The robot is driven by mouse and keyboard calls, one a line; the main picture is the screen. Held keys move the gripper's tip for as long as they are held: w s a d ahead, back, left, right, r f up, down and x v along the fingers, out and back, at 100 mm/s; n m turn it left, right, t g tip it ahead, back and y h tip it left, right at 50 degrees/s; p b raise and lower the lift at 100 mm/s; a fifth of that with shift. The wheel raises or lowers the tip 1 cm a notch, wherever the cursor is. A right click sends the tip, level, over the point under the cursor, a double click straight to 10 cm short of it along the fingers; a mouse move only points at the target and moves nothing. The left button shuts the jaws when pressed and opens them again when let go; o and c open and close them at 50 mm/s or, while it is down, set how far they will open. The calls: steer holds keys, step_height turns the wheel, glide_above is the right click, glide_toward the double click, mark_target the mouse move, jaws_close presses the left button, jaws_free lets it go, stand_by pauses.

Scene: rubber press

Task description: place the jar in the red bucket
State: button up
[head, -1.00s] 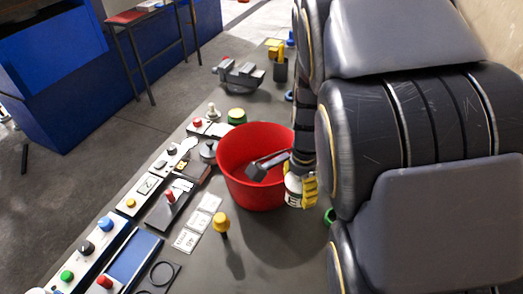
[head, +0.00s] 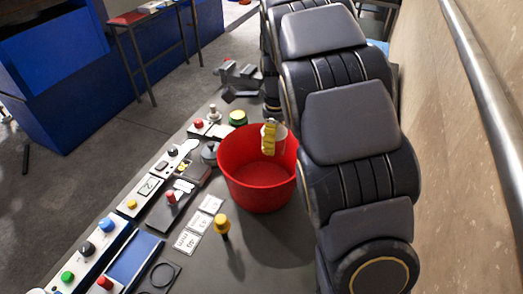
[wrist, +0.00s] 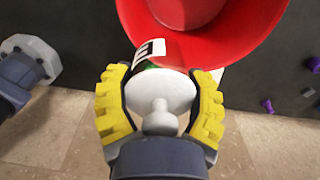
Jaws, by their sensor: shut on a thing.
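The red bucket (head: 257,190) stands upright on the grey table in the head view. My gripper (head: 270,138) has yellow fingers and is at the bucket's far right rim in that view. It is shut on the jar (head: 281,132), which is white and partly hidden by a finger. In the wrist view the jar (wrist: 160,92) is between both yellow fingers (wrist: 160,76), with a white end, a green band and a black-and-white label. The bucket's red rim (wrist: 235,45) is just beyond it. I cannot tell the jar's height over the rim.
A yellow-topped knob (head: 221,222) stands in front of the bucket. White label cards (head: 198,226) and several control boxes with buttons (head: 107,225) line the left side.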

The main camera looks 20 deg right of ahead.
steer(key=w+a+m, duration=0.1)
steer(key=w+m, duration=0.3)
steer(key=w, duration=0.2)
glide_toward(260, 180)
steer(key=s+f, duration=0.1)
steer(key=s+a+f, duration=0.1)
steer(key=f, duration=0.1)
steer(key=s+f, duration=0.1)
steer(key=f, duration=0.1)
steer(key=shift+s+a+f, duration=0.15)
steer(key=shift+s, duration=0.05)
steer(key=o, duration=1.2)
steer(key=shift+f, duration=0.1)
